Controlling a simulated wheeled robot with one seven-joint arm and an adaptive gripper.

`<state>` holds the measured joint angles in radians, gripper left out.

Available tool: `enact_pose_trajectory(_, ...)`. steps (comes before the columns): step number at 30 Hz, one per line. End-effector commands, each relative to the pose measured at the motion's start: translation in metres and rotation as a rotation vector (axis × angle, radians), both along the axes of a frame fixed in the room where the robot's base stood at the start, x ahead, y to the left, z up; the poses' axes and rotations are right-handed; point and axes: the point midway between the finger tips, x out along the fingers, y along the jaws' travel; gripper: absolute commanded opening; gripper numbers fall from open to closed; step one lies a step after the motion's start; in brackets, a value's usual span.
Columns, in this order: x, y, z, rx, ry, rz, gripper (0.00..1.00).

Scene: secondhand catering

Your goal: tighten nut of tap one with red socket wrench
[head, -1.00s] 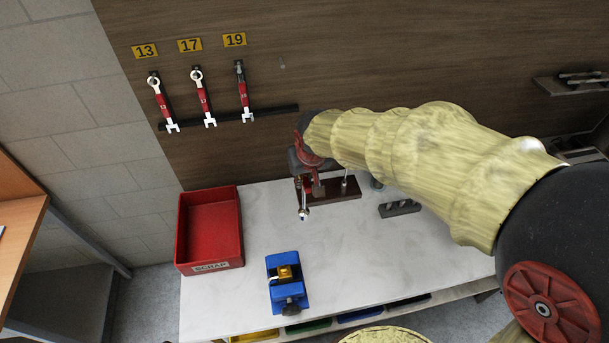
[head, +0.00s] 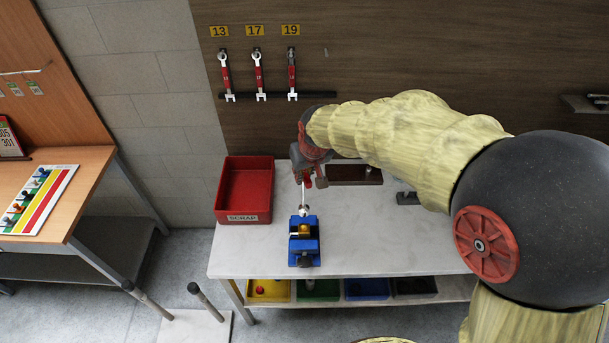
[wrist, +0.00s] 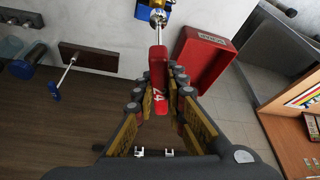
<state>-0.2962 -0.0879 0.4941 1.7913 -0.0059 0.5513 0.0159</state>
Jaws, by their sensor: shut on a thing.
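My gripper (head: 308,180) is shut on the red handle (wrist: 158,75) of a socket wrench, which shows a partly hidden white number in the wrist view. Its metal shaft (head: 303,197) points down and away from the fingers. The shiny socket end (wrist: 158,18) is close to a brass tap (head: 304,230) clamped in a blue vise (head: 304,246) on the white bench. The vise (wrist: 142,10) also shows at the top of the wrist view. The socket appears just behind the tap. I cannot tell whether they touch, and no nut shows clearly.
A red scrap bin (head: 243,190) stands left of the vise. A dark wood block (head: 355,174) lies behind; a blue-ended tool (wrist: 55,96) stands in it. Several wrenches (head: 258,75) hang on the wall. Coloured trays (head: 316,290) sit under the bench.

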Motion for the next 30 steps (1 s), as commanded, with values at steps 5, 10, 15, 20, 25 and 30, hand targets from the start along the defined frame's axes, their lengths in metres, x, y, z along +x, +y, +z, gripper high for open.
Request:
enact_pose_trajectory(5, 0.0, 0.0, -0.006, 0.001, -0.001, 0.001, 0.0)
enact_pose_trajectory(10, 0.0, 0.0, -0.019, 0.001, -0.001, 0.001, 0.0)
enact_pose_trajectory(15, 0.0, 0.0, -0.037, 0.001, 0.0, 0.001, 0.0)
enact_pose_trajectory(20, 0.0, 0.0, -0.052, 0.001, -0.001, 0.001, 0.0)
enact_pose_trajectory(25, 0.0, 0.0, -0.059, 0.001, 0.0, 0.001, 0.0)
enact_pose_trajectory(30, 0.0, 0.0, -0.059, 0.001, -0.001, 0.001, 0.0)
